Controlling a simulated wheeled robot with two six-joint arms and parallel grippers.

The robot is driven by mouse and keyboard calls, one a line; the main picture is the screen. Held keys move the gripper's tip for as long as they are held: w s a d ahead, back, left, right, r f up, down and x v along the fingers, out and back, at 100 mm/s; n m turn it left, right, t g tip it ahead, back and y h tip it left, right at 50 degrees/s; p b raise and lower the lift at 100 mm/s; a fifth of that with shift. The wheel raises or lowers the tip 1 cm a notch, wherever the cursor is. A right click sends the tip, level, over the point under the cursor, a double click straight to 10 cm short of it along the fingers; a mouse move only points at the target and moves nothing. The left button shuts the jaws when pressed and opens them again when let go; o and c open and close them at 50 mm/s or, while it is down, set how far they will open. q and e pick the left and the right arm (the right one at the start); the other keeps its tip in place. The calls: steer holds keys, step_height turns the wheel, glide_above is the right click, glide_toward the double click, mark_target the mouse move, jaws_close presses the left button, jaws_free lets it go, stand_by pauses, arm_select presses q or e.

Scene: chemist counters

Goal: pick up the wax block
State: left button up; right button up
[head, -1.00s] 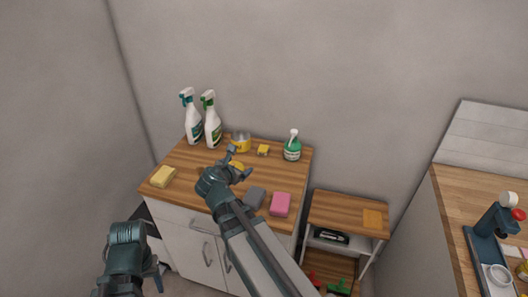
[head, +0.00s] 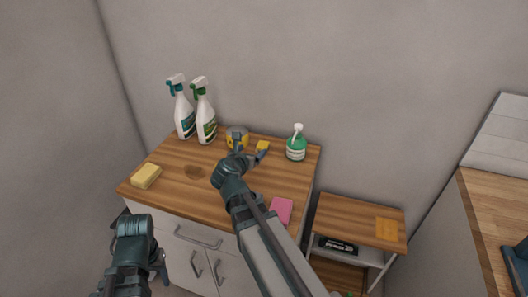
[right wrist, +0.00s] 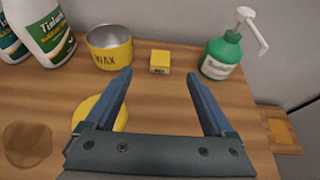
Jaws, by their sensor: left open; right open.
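The wax block is a small yellow cube with a dark label (right wrist: 160,61), near the counter's back edge in the right wrist view. In the head view it (head: 263,145) is just beyond my right gripper (head: 250,148). My right gripper is open and empty; in its wrist view the fingers (right wrist: 158,76) point at the block, one tip to either side, with the block ahead of them. My left gripper (head: 159,264) is low at the left, in front of the cabinet, open and away from the block; its fingers show only partly.
A yellow wax tin (right wrist: 110,46) stands left of the block, a green pump bottle (right wrist: 222,55) right of it. A round yellow piece (right wrist: 95,112) lies beneath the right fingers. Two spray bottles (head: 205,115), a yellow sponge (head: 146,176) and a pink sponge (head: 282,210) share the counter.

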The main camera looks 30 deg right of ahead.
mark_target(263, 145)
steer(key=shift+w+d+f+b, duration=0.1)
steer(key=shift+f+b, duration=0.15)
steer(key=shift+f, duration=0.25)
steer(key=shift+w+d+f+b, duration=0.1)
steer(key=shift+f+b, duration=0.15)
steer(key=shift+f, duration=0.2)
steer(key=b+x, duration=0.3)
steer(key=x, duration=0.5)
steer(key=shift+w+d+f, duration=0.1)
steer(key=shift+w+d, duration=0.05)
steer(key=shift+d, duration=0.05)
steer(key=shift+f+b+x, duration=0.2)
steer(key=shift+b+x, duration=1.15)
steer(key=shift+x, duration=1.25)
arm_select(q)
step_height(263, 145, down, 7)
steer(key=shift+w+d+f, duration=0.15)
steer(key=shift+w+d, duration=0.05)
arm_select(e)
jaws_close()
